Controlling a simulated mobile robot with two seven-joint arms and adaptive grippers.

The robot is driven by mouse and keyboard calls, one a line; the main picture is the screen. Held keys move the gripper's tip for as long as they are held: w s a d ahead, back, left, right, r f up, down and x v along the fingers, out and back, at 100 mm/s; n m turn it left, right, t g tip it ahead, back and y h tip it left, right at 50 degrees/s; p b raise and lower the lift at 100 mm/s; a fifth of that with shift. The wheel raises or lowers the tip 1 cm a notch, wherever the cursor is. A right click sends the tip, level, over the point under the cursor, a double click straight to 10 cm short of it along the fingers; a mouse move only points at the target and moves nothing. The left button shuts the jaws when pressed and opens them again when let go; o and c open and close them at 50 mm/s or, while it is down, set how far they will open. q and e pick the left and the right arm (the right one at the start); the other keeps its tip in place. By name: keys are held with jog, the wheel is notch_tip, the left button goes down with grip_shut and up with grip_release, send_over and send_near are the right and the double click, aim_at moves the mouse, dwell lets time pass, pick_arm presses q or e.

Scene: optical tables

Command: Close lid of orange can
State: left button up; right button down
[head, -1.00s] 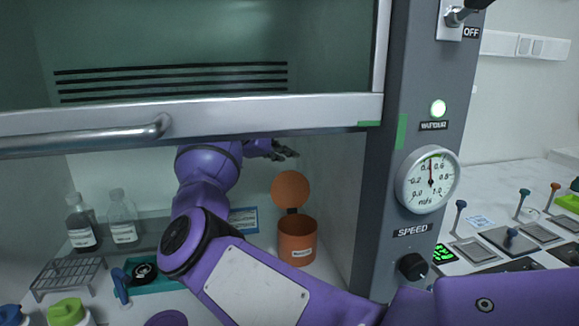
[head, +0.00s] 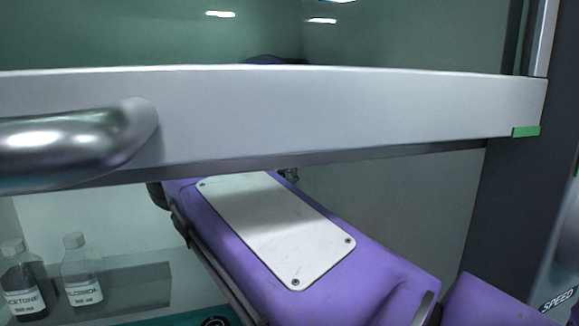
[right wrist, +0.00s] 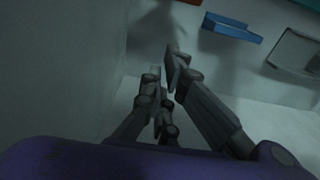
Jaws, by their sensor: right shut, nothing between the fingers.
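The orange can and its lid do not show in the head view now; my purple right arm fills the lower middle, and whether it hides them I cannot tell. My right gripper (right wrist: 168,72) shows in the right wrist view, its dark fingers together and empty, in dim light. A small orange-red patch (right wrist: 187,2) is cut off at the top edge of that view; I cannot tell what it belongs to. In the head view, my right arm reaches under the sash, with only a small dark part beyond it. My left gripper is not in view.
The hood's sash (head: 330,105) with its metal handle (head: 75,140) hangs across the head view above my arm. Two labelled bottles (head: 25,280) (head: 82,272) stand at the lower left. A blue item (right wrist: 230,32) shows in the right wrist view.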

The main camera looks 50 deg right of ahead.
jog(key=s, duration=0.1)
jog(key=s+a+f, duration=0.1)
jog(key=s, duration=0.1)
jog(key=shift+s+a+f, duration=0.1)
jog(key=shift+a+f, duration=0.25)
jog(key=shift+f, duration=0.05)
